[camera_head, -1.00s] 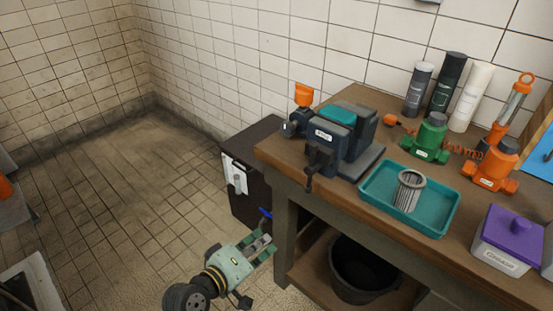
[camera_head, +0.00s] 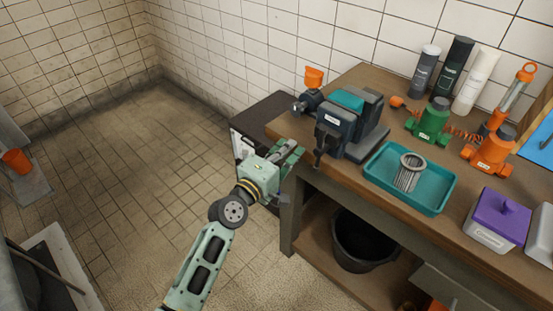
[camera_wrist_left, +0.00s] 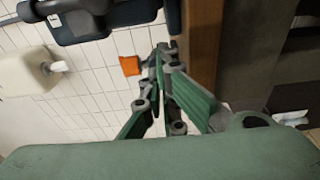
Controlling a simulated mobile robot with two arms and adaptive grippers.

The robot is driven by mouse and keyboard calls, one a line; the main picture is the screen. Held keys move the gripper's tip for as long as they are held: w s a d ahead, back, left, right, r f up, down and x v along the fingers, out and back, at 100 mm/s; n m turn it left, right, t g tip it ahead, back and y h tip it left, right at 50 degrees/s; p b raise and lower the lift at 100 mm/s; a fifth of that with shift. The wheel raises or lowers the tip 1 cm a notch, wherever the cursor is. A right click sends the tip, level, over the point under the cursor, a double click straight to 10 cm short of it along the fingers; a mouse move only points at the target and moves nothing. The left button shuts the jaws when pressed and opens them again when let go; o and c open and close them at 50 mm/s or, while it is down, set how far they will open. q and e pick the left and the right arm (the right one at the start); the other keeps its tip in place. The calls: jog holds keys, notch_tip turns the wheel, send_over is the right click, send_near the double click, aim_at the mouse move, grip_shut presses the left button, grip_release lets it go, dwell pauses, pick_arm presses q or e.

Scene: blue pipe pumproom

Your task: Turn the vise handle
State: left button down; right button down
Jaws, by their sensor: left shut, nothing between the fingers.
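The dark blue-grey vise (camera_head: 338,120) with a teal top stands at the left end of the workbench. A dark bar, which looks like its handle (camera_head: 318,158), hangs at its front over the bench edge. My left gripper (camera_head: 293,150) is shut and empty, just left of and near the bench's front corner, apart from the handle as far as I can tell. In the left wrist view the closed green fingers (camera_wrist_left: 161,62) point up beside the brown bench edge, with a dark part of the vise (camera_wrist_left: 115,17) above them. My right gripper is out of view.
The wooden workbench (camera_head: 280,128) also holds a teal tray (camera_head: 425,200) with a metal filter (camera_head: 408,172), green (camera_head: 433,122) and orange (camera_head: 488,152) pump-like units and a purple-lidded box (camera_head: 497,220). A black bucket (camera_head: 362,243) sits below.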

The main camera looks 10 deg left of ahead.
aim_at(322, 148)
pick_arm(q)
jog(key=s+d+p, duration=0.1)
jog(key=s+d, duration=0.1)
jog(key=s, duration=0.1)
jog(key=shift+d, duration=0.35)
jog(key=shift+f, duration=0.1)
jog(key=shift+s+d+f+n+p, duration=0.1)
jog(key=shift+s+d+n+p, duration=0.2)
jog(key=shift+s+d+p, duration=0.15)
jog(key=shift+w+a, duration=0.15)
